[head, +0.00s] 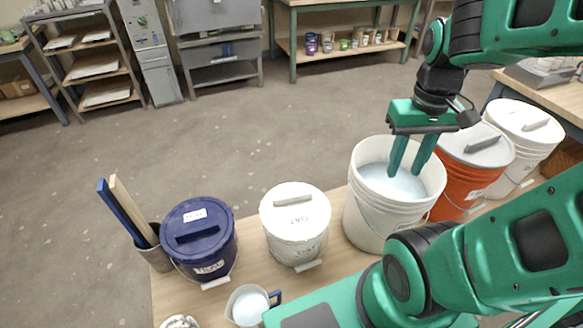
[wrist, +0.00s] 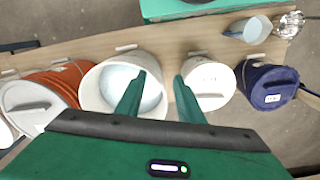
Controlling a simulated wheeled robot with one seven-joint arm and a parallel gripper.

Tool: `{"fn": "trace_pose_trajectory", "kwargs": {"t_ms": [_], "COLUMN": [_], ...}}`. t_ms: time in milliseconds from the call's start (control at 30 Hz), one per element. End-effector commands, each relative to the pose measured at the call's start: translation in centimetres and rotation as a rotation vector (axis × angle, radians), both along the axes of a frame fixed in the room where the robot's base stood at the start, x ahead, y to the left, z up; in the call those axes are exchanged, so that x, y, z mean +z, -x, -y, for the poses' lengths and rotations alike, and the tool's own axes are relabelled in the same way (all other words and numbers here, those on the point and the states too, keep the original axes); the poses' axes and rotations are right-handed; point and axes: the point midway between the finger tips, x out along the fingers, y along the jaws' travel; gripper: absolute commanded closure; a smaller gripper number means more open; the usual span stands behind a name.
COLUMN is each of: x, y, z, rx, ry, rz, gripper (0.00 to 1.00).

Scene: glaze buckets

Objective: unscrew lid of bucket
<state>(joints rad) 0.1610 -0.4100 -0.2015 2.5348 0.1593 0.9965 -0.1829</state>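Several buckets stand in a row on a wooden bench. A blue bucket (head: 208,257) has a blue lid with a bar handle. A smaller white bucket (head: 297,240) has a white lid (head: 300,213) with a bar handle. A large white bucket (head: 362,218) is uncovered and holds pale blue liquid (head: 375,178). An orange bucket (head: 457,193) has a grey-white lid (head: 470,140). Another lidded white bucket (head: 530,122) stands at the right. My gripper (head: 404,170) is open and empty, pointing down over the uncovered bucket; its exact height is unclear. Its spread fingers (wrist: 160,77) also show in the wrist view.
A pot with two upright sticks (head: 155,258) stands left of the blue bucket. A pitcher (head: 247,306) of pale liquid and a metallic item (head: 180,322) are at the front. Shelves and cabinets line the back, with open floor before them.

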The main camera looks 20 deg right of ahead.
Motion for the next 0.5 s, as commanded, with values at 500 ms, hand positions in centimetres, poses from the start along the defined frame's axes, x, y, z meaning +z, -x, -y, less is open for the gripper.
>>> {"fn": "trace_pose_trajectory", "kwargs": {"t_ms": [500], "x": [-7.2], "y": [-14.8], "z": [-7.6], "rx": [1.042], "ry": [0.013], "rz": [-0.021], "gripper": [0.66]}}
